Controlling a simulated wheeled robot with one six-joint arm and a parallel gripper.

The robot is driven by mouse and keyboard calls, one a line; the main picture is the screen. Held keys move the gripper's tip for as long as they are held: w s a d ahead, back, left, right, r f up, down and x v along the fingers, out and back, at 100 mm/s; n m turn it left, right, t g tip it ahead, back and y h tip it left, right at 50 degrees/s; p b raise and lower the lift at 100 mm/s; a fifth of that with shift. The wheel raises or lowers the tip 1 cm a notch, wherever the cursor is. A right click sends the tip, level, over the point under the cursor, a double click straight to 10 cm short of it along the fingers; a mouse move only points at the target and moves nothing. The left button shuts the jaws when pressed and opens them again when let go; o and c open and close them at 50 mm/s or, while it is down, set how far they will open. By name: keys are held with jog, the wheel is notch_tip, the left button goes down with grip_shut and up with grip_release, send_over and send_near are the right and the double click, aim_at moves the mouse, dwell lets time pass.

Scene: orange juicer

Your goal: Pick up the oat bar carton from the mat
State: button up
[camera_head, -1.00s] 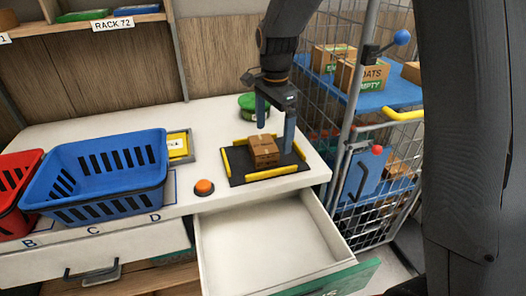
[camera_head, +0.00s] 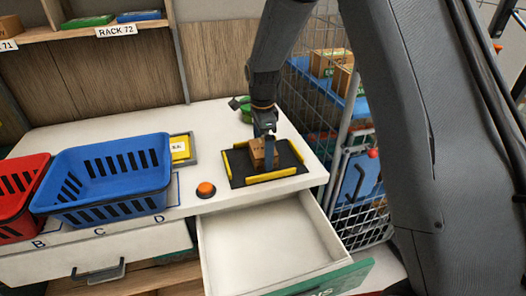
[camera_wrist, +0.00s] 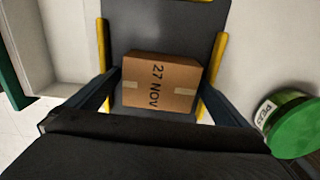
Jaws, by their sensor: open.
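The oat bar carton (camera_head: 258,154) is a small brown cardboard box on the black mat (camera_head: 287,155) with yellow edge strips. In the wrist view the carton (camera_wrist: 160,84) shows tape and the print "27 NOV". My gripper (camera_head: 266,150) is directly over the mat, partly hiding the carton in the head view. In the wrist view my gripper (camera_wrist: 165,92) is open, with one dark finger to the left of the carton and one to the right. Whether the fingers touch the carton I cannot tell.
A green-lidded tub (camera_wrist: 295,122) labelled "PEAS" stands beside the mat. An orange button (camera_head: 206,189), a blue basket (camera_head: 105,180) and a red basket (camera_head: 20,200) are to the left. An open drawer (camera_head: 270,240) juts out in front; a wire cage cart (camera_head: 365,190) stands right.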

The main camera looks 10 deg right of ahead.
jog(key=shift+f, duration=0.1)
jog(key=shift+c, duration=0.3)
jog(key=c, duration=1.1)
